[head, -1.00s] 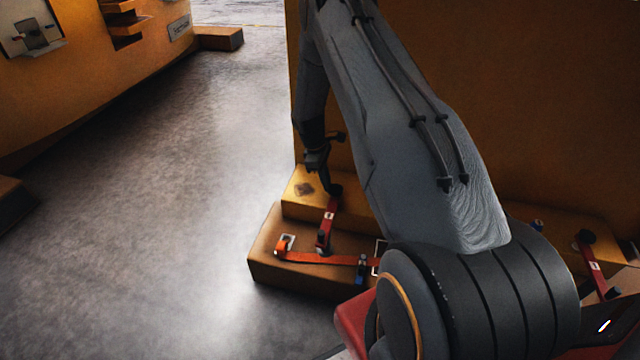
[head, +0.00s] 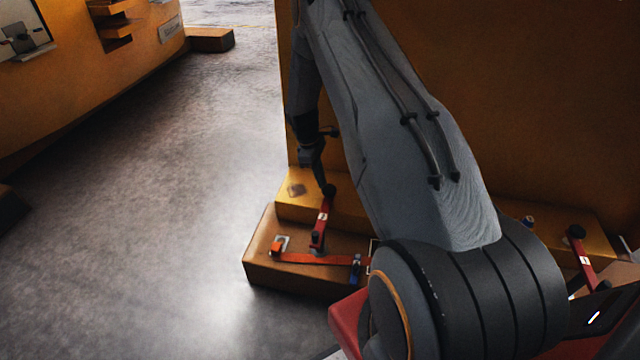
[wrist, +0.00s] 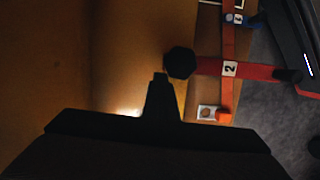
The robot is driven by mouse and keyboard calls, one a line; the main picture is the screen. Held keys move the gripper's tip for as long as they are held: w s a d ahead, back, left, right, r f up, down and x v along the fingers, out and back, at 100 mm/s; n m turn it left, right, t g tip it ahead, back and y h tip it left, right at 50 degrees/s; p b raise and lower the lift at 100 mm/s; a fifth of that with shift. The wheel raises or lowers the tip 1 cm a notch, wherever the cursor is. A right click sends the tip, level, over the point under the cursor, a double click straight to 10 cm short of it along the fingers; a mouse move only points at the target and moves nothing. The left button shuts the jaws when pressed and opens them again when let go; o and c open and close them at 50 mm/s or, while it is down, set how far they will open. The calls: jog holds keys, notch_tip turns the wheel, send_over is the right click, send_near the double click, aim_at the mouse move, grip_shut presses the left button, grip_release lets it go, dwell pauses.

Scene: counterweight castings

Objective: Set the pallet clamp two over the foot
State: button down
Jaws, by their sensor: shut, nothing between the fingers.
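Clamp two (head: 321,222) is a red arm with a black round knob at its end, on the brown pallet (head: 262,272). In the wrist view the clamp (wrist: 208,66) shows a white label "2". Its knob end reaches over the edge of the casting's yellow foot (head: 290,208); the knob's height above it cannot be told. My gripper (head: 324,182) is close beside the knob. In the wrist view my gripper (wrist: 160,77) is shut and empty, its dark tip just left of the knob. Whether they touch cannot be told.
An orange strap (head: 305,259) with a blue buckle (head: 356,268) crosses the pallet. Another red clamp (head: 586,265) stands at the right. The tall orange casting wall (head: 560,110) rises behind my arm. Open floor (head: 150,200) lies left.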

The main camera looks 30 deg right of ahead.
jog(key=v, duration=0.6)
jog(key=shift+a+p, duration=0.35)
jog(key=shift+p, duration=0.05)
jog(key=shift+f, duration=0.1)
